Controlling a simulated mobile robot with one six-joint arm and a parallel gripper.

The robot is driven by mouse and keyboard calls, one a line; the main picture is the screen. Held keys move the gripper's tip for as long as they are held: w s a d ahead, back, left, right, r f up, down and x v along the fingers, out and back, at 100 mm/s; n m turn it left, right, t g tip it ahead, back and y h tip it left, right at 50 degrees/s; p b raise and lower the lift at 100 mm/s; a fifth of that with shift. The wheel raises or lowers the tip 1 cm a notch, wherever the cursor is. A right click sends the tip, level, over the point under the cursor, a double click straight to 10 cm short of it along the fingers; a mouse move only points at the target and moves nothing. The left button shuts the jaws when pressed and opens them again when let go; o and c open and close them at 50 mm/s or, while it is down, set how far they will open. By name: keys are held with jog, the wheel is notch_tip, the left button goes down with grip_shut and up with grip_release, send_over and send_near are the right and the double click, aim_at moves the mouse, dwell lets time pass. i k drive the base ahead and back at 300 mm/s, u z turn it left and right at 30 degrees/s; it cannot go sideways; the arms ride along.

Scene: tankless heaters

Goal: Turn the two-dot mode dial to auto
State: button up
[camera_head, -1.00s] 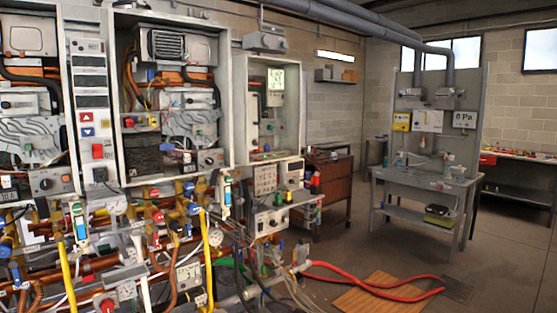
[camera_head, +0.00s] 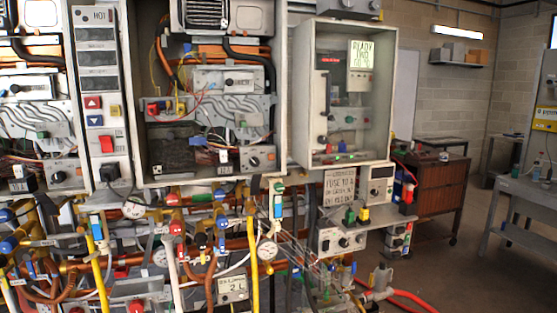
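I cannot tell from here which dial bears two dots; dot marks and the word auto are too small to read. Several dark round dials show in the head view. One dial (camera_head: 254,161) is at the lower right of the open middle heater (camera_head: 282,100). Another dial (camera_head: 57,172) is at the lower right of the left heater. A black dial (camera_head: 343,242) is on the small grey control box under the right-hand cabinet. A dark knob (camera_head: 322,140) sits inside the right-hand cabinet (camera_head: 300,100). My gripper is not in view.
A dense row of pipes, valves and yellow hoses (camera_head: 254,260) runs below the heaters. A red hose (camera_head: 410,300) lies on the floor at lower right. A brown cabinet (camera_head: 437,195) and a grey bench (camera_head: 530,190) stand at the right, with open floor (camera_head: 455,270) before them.

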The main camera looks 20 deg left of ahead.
aim_at(255, 162)
jog(key=u, duration=0.6)
jog(key=i, duration=0.9)
jog(key=u, duration=0.5)
jog(key=k, duration=0.95)
jog(key=u, duration=0.15)
jog(key=i, duration=0.95)
jog(key=z, duration=0.05)
